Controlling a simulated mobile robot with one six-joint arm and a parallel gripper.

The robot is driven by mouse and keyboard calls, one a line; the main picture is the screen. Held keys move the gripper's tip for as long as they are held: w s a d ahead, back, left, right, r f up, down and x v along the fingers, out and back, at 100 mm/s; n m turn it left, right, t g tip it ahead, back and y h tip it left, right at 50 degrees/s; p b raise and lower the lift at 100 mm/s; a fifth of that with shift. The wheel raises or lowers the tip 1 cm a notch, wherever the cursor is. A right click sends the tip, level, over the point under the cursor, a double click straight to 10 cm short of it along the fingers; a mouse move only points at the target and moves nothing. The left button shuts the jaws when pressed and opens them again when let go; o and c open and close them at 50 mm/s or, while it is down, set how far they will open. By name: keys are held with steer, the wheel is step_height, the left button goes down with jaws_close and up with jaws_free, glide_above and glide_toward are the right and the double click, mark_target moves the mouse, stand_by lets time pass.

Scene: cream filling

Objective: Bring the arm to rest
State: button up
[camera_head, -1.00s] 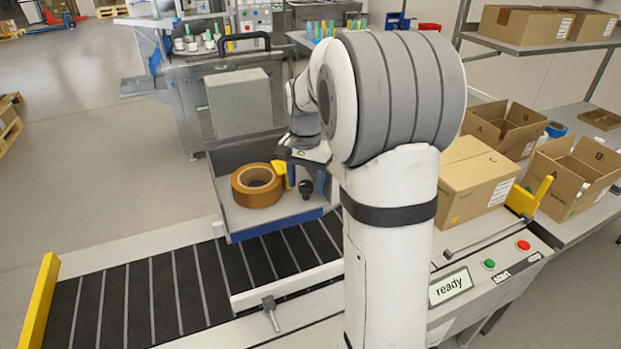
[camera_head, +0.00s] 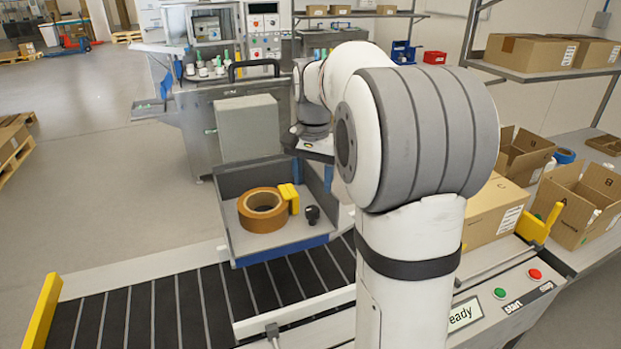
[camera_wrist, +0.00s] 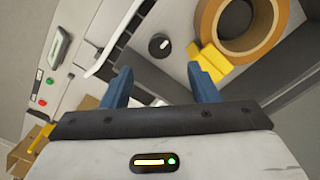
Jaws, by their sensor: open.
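My gripper (camera_wrist: 160,88) is open and empty in the wrist view, its two blue fingers spread apart. In the head view its blue fingers (camera_head: 311,176) show beyond my arm, above the back right part of a grey tray. My arm hides part of that area.
The grey tray (camera_head: 290,246) holds a brown tape roll (camera_head: 263,210), a yellow item (camera_head: 290,198) and a black knob (camera_head: 312,214). A black conveyor (camera_head: 150,305) runs at the front. A carton (camera_head: 490,212) and open boxes (camera_head: 575,205) stand right. A machine (camera_head: 248,128) stands behind.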

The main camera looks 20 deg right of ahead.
steer(key=s+a+f+n+t, duration=0.1)
steer(key=s+a+f+n, duration=0.1)
steer(key=s, duration=0.5)
steer(key=s+a+f+n+t, duration=0.1)
steer(key=s+a+n, duration=0.3)
steer(key=s, duration=0.4)
steer(key=s+a+f+n+t, duration=0.1)
steer(key=s+a+f+n, duration=0.2)
steer(key=s, duration=0.4)
steer(key=shift+s+a, duration=0.15)
steer(key=shift+a, duration=0.1)
